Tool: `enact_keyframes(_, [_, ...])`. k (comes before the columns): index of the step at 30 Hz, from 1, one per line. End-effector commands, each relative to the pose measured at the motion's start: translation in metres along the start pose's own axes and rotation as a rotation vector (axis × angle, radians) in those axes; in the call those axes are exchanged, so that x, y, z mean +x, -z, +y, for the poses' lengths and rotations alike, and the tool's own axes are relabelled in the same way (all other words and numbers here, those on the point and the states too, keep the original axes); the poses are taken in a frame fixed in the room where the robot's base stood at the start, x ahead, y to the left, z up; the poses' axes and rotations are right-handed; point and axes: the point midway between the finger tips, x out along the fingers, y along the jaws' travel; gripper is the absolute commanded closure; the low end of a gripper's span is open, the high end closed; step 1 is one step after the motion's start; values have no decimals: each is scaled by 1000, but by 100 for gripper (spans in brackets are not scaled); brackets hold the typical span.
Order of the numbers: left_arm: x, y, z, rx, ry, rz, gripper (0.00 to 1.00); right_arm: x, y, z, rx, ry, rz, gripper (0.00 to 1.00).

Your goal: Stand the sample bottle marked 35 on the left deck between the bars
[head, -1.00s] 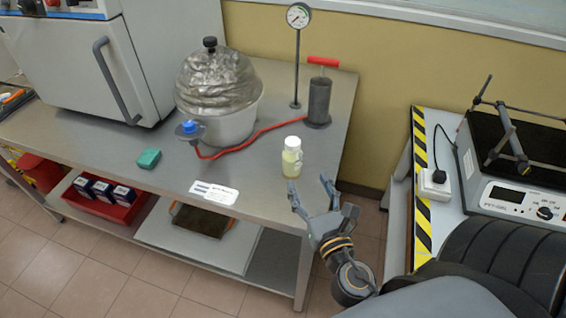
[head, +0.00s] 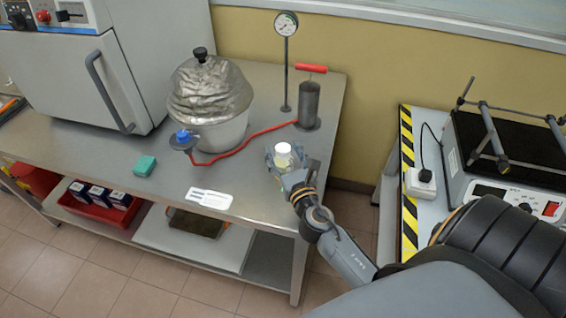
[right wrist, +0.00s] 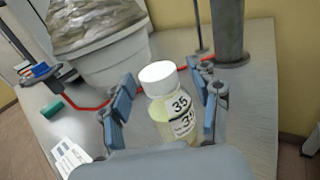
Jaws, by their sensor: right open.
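The sample bottle (right wrist: 170,105), with a white cap, yellowish contents and a label reading 35, stands upright on the steel table. In the head view its white cap (head: 283,149) shows above my fingers, which hide much of its body. My right gripper (head: 285,165) is open around it, with a finger on either side; the right wrist view shows the gripper (right wrist: 168,103) with gaps beside the bottle. The black deck with bars (head: 520,145) is at the right, on top of a white instrument. My left gripper is not in view.
The steel table (head: 240,180) also holds a foil-covered pot (head: 210,95), a red hose, a hand pump (head: 309,103), a gauge on a stand (head: 286,60) and a green block (head: 145,165). A white plug adapter (head: 420,183) lies beside the instrument.

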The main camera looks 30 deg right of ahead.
Motion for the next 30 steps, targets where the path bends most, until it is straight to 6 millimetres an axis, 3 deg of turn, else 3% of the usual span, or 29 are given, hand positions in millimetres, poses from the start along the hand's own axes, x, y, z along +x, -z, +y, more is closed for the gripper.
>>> enact_keyframes(8, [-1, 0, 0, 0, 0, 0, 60, 5, 1, 0, 0, 0, 1, 38])
enact_keyframes(18, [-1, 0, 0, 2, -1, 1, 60, 5, 0, 0, 0, 0, 1, 100])
enact_keyframes(30, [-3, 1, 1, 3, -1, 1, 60, 5, -3, 0, 0, -1, -1, 100])
